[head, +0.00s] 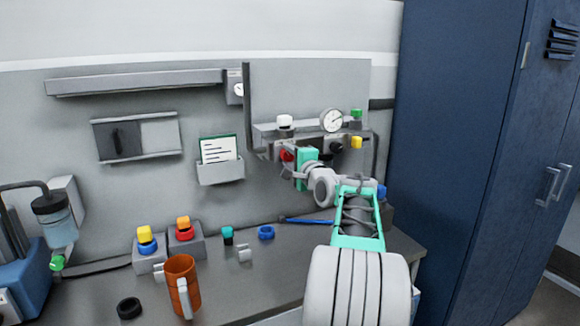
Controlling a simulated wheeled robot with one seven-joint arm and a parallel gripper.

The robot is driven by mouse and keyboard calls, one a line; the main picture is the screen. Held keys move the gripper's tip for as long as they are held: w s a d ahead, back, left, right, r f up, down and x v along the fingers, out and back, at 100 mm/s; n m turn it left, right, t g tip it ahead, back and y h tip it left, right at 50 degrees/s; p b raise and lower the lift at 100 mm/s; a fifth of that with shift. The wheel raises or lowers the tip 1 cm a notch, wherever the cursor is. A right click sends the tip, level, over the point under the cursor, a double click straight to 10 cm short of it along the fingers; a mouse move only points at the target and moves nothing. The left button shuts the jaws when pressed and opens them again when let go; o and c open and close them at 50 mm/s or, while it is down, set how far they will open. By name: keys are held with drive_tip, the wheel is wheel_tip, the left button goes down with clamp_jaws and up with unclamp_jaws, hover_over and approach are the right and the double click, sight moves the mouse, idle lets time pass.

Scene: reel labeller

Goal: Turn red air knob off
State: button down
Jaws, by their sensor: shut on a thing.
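The red air knob (287,155) shows in the head view below the small shelf at the back panel, left of the gauge. It is small and partly hidden by my gripper. My gripper (293,168) is at the knob, with its fingers against or around it, and it is shut on the knob. My wrist and arm cover the area right of the knob. The knob's pointing direction is too small to tell.
A gauge (332,120), white knob (284,121), green knob (356,114) and yellow knob (356,142) sit close by. An orange mug (182,285) and button boxes (185,243) stand on the bench (232,290). A blue cabinet (455,150) stands at right.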

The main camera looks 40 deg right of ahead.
drive_tip(key=shift+f+n+b, duration=0.1)
drive_tip(key=shift+n+b, duration=0.75)
drive_tip(key=shift+n, duration=0.35)
drive_tip(key=c, duration=0.9)
unclamp_jaws()
drive_tip(key=shift+s, duration=0.1)
drive_tip(key=b+v, duration=0.1)
drive_tip(key=v, duration=0.6)
drive_tip(key=shift+s, duration=0.3)
drive_tip(key=shift+a, duration=0.15)
